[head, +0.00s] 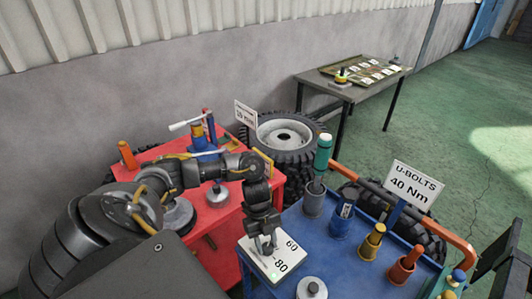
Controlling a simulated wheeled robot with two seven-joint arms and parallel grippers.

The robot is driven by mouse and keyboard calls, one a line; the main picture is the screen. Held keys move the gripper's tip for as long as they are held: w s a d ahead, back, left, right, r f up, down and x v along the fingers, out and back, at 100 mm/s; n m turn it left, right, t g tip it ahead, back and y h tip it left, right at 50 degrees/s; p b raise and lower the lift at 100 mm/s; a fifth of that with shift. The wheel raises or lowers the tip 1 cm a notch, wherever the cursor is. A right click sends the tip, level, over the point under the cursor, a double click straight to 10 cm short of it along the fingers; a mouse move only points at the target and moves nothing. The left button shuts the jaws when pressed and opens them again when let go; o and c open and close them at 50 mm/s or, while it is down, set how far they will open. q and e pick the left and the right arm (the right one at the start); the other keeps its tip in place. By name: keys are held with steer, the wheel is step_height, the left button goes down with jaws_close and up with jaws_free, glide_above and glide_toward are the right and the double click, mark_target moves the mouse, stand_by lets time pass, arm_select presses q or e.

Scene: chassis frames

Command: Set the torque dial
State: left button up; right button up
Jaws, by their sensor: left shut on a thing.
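The torque dial is a white square plate (283,268) with the numbers 60 and 80 showing, on the near left part of the blue cart. My left gripper (265,247) points down over it and is shut on the dial's knob, which the fingers mostly hide. The rest of the scale and the pointer are covered by the gripper, so the setting cannot be read. A small green spot shows near the plate's front edge. A white sign (408,188) on the blue cart reads "U-BOLTS 40 Nm". My right gripper is not in view.
The blue cart (335,262) also holds a green-handled tool (322,155), several coloured holders and a grey knobbed piece (311,289). A red cart (218,207) with tools stands left, under my arm. Tyres (287,137) and a grey table (352,92) stand behind.

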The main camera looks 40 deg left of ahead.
arm_select(q)
steer(key=o, duration=1)
steer(key=v, duration=1.1)
steer(key=shift+f, duration=0.15)
